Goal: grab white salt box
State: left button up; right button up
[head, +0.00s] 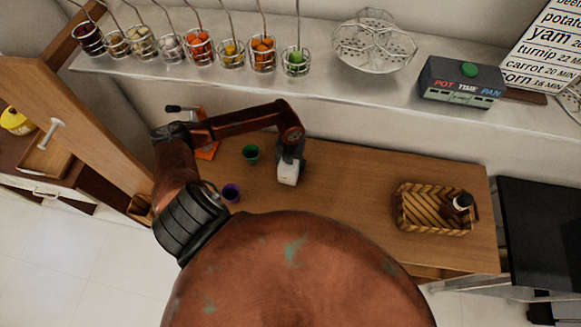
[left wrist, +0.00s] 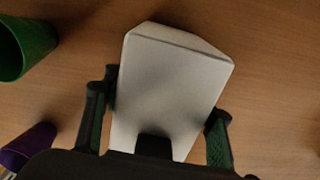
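The white salt box (head: 288,173) is at the middle-left of the wooden table, below my left gripper (head: 291,157) in the head view. In the left wrist view the box (left wrist: 168,90) fills the middle, its pale face towards the camera. My left gripper's (left wrist: 163,95) dark fingers stand one on each side of it, close to its edges. I cannot tell whether both fingers press on it, or whether the box rests on the table. My right gripper is not in view.
A green cup (head: 251,153) and a purple cup (head: 232,193) stand left of the box. A wicker basket (head: 433,208) with a dark bottle is at the right. A shelf (head: 320,88) with wire baskets runs behind. The table between box and basket is clear.

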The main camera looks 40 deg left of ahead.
pick_arm(q)
jog(key=c, duration=0.9)
jog(key=shift+o, duration=0.2)
jog(key=shift+r, duration=0.1)
